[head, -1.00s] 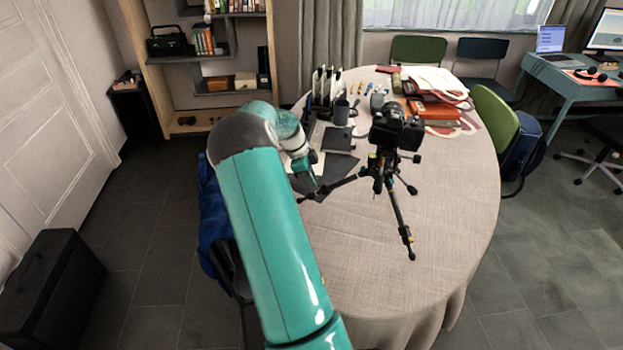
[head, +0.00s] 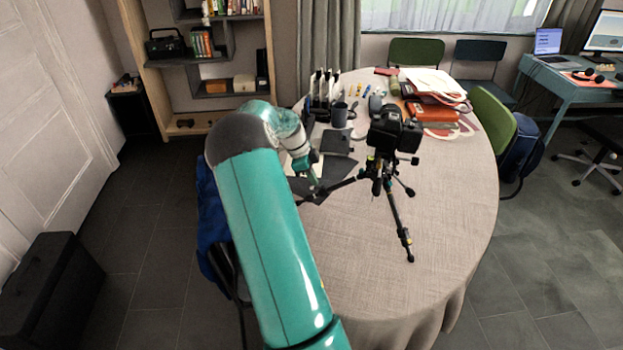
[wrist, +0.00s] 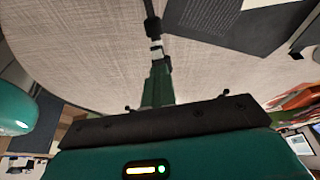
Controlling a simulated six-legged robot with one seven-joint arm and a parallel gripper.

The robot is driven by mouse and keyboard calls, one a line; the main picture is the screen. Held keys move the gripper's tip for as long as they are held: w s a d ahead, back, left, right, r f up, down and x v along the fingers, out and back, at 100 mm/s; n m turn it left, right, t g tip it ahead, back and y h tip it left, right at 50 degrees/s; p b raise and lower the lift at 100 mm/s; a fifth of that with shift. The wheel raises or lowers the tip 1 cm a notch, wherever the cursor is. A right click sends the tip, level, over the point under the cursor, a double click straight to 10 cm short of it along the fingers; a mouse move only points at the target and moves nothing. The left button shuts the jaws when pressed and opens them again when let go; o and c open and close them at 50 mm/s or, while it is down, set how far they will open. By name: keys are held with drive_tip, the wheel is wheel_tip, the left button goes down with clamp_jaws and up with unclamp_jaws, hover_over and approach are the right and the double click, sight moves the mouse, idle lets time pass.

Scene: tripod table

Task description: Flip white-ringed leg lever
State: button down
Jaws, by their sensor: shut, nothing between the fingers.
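A small black tripod (head: 388,185) stands on the round table with a black camera (head: 391,130) on top. One leg reaches left, one toward the front and one to the right. My gripper (head: 317,188) is low over the table beside the left leg, its tip near that leg. In the wrist view, the slim green fingers of my gripper (wrist: 157,67) are together, with nothing seen between them. Just past the tips shows a black leg with a white ring (wrist: 156,45). The fingertips look close to the ring; contact cannot be told. The lever is too small to make out.
Dark sheets and a notebook (head: 336,141) lie behind my gripper. A dark mug (head: 339,115) and an upright holder stand farther back. Orange folders (head: 433,110) lie behind the tripod. The front of the tablecloth (head: 365,270) is clear.

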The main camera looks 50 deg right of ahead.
drive_tip(key=shift+s+d+r, duration=0.15)
drive_tip(key=shift+s+r, duration=0.05)
drive_tip(key=shift+r, duration=0.05)
idle(0.4)
drive_tip(key=shift+s+d+r, duration=0.1)
drive_tip(key=shift+s+r, duration=0.1)
idle(0.3)
drive_tip(key=c, duration=1.9)
unclamp_jaws()
drive_tip(key=shift+w+a+r, duration=0.3)
drive_tip(key=shift+w+r, duration=0.2)
drive_tip(key=shift+r, duration=0.3)
drive_tip(key=shift+w+a+r, duration=0.25)
drive_tip(key=shift+w+r, duration=0.25)
drive_tip(key=shift+r, duration=0.35)
drive_tip(key=shift+w+a+r, duration=0.3)
drive_tip(key=shift+w+r, duration=0.2)
drive_tip(key=shift+r, duration=0.3)
